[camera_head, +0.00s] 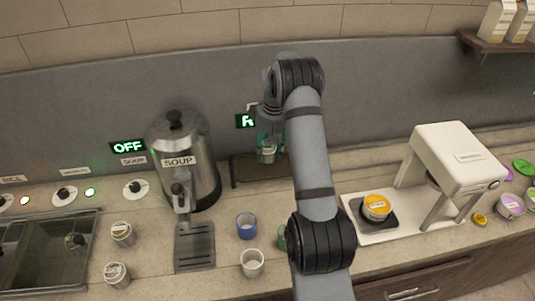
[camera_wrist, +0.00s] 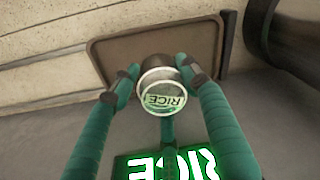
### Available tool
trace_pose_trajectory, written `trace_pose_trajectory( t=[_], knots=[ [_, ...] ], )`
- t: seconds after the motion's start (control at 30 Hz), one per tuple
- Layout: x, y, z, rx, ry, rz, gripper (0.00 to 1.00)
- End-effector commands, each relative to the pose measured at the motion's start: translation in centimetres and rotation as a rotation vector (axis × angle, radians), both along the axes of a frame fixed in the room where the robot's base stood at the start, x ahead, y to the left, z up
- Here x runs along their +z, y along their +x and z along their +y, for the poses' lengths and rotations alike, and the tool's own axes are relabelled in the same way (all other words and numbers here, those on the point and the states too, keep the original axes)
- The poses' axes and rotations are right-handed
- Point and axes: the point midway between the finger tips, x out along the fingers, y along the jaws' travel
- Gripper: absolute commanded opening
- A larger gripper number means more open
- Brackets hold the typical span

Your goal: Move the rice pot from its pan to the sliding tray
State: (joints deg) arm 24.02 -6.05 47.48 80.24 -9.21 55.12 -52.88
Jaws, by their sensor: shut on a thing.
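The rice pot (camera_wrist: 162,88) is a small silvery pot with a green-lit "RICE" label, between my two green fingers in the wrist view. My gripper (camera_wrist: 158,76) is shut on it. In the head view my gripper (camera_head: 268,146) is partly hidden behind my arm, with the grey pot (camera_head: 267,156) below it. A dark brown pan (camera_head: 245,172) lies under the pot; it also fills the back of the wrist view (camera_wrist: 115,52). I cannot tell whether the pot touches the pan. A dark tray (camera_head: 389,221) sits on the white machine's base and bears a yellow-lidded pot (camera_head: 376,206).
A soup urn (camera_head: 178,160) stands left of the pan. A blue cup (camera_head: 246,226) and a white cup (camera_head: 252,263) stand in front. The white machine (camera_head: 455,160) stands at the right. A lit sign (camera_wrist: 168,165) is close to my fingers.

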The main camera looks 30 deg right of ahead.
Motion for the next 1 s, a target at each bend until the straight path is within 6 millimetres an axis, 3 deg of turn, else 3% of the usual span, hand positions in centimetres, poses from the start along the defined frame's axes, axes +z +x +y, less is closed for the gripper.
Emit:
trace_pose_trajectory(
  t=[0.2, 0.5, 0.87, 0.9, 1.0],
  knots=[
    [-0.9, 1.0, -0.3, 0.0, 0.0, 0.001, 0.12],
    [-4.5, 1.0, -0.2, -0.001, 0.001, 0.001, 0.12],
    [-5.1, 1.0, -0.3, -0.001, 0.0, 0.0, 0.12],
    [-5.0, 1.0, -0.3, -0.001, 0.0, 0.0, 0.46],
    [-5.0, 1.0, -0.3, -0.001, 0.0, 0.0, 0.52]
  ],
)
